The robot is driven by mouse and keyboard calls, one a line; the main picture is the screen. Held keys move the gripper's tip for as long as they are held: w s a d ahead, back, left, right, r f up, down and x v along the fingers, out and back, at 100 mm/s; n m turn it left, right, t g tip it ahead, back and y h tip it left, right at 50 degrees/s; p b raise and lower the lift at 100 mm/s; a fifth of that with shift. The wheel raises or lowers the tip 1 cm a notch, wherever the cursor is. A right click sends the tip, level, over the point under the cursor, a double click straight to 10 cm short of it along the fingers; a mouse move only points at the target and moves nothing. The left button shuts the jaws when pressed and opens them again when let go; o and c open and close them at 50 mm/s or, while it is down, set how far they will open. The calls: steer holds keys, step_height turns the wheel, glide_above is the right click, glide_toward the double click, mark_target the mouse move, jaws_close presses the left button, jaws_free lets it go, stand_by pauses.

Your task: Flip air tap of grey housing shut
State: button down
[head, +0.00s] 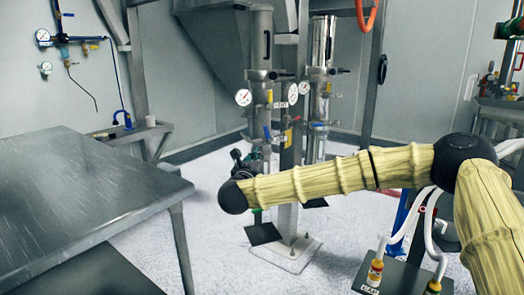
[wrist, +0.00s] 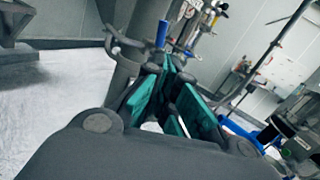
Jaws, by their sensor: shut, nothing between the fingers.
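A grey cylindrical housing (head: 261,40) stands upright on a post in the head view, with gauges and small valves below it. A small blue lever (head: 268,134) sits low on its pipework; I cannot tell whether it is the air tap. In the wrist view a blue upright handle (wrist: 162,33) stands just beyond my fingertips, close to a grey tube. My gripper (wrist: 172,64) is shut and empty, its teal-lined fingers meeting near that handle. Contact cannot be told. In the head view my gripper (head: 247,158) is in front of the lower pipework, partly hidden by my arm.
A second, shinier housing (head: 321,42) stands just right of the first. A metal table (head: 80,190) fills the left foreground. The post's base plate (head: 287,253) is on the pale floor. A stand with white hoses (head: 400,280) is at the lower right.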

steer(key=shift+v, duration=0.75)
steer(key=shift+f, duration=0.15)
